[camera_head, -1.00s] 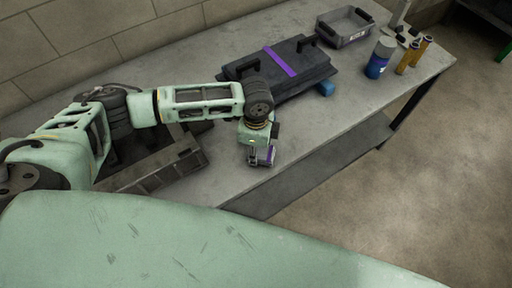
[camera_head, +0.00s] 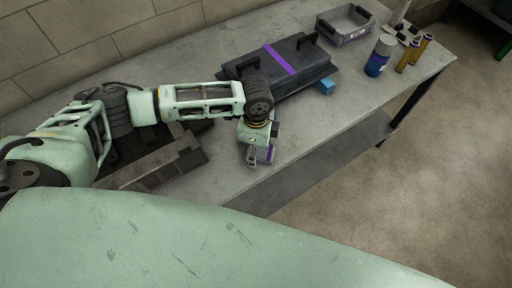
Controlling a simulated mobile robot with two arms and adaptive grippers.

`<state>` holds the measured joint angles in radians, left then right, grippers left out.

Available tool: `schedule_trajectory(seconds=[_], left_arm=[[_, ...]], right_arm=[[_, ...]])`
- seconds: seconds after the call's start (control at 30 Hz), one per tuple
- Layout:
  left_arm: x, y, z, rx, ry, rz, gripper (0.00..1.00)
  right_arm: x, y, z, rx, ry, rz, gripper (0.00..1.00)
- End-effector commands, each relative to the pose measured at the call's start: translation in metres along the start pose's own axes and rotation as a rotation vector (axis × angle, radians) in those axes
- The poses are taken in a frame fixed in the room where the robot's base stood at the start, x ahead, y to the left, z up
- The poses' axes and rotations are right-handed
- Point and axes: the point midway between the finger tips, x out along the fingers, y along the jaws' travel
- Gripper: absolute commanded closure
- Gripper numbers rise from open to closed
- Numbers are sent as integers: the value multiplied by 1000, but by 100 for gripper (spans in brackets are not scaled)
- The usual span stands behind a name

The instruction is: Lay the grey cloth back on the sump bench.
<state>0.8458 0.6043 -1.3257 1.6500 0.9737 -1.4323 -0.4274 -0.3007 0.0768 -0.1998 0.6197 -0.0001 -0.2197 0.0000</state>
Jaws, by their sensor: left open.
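The grey bench (camera_head: 215,172) runs from the lower left to the upper right; I cannot tell if it is the sump bench. I cannot make out a grey cloth on it. My left gripper (camera_head: 260,158) points down by the bench's front edge, in front of the dark case. It is open, and a small purple patch shows at its fingers. I see no cloth in it. My right gripper is out of view.
A dark case (camera_head: 297,84) with a purple strap (camera_head: 279,60) lies on the bench, a blue block (camera_head: 326,87) beside it. A grey bin (camera_head: 345,36), a blue-and-white canister (camera_head: 379,58) and amber cylinders (camera_head: 407,57) stand farther right. A dark tray (camera_head: 150,172) is under my arm.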

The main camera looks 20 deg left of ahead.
Motion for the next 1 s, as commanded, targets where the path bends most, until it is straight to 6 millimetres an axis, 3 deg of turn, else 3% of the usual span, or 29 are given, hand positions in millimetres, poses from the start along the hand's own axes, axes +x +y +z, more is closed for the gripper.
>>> schedule_trajectory(seconds=[0.6, 1.0], left_arm=[[-109, -1, 0, 0, 2, -3, 35], [-120, 0, 0, -1, 1, 0, 35]], right_arm=[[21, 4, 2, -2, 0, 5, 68], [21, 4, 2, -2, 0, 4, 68]])
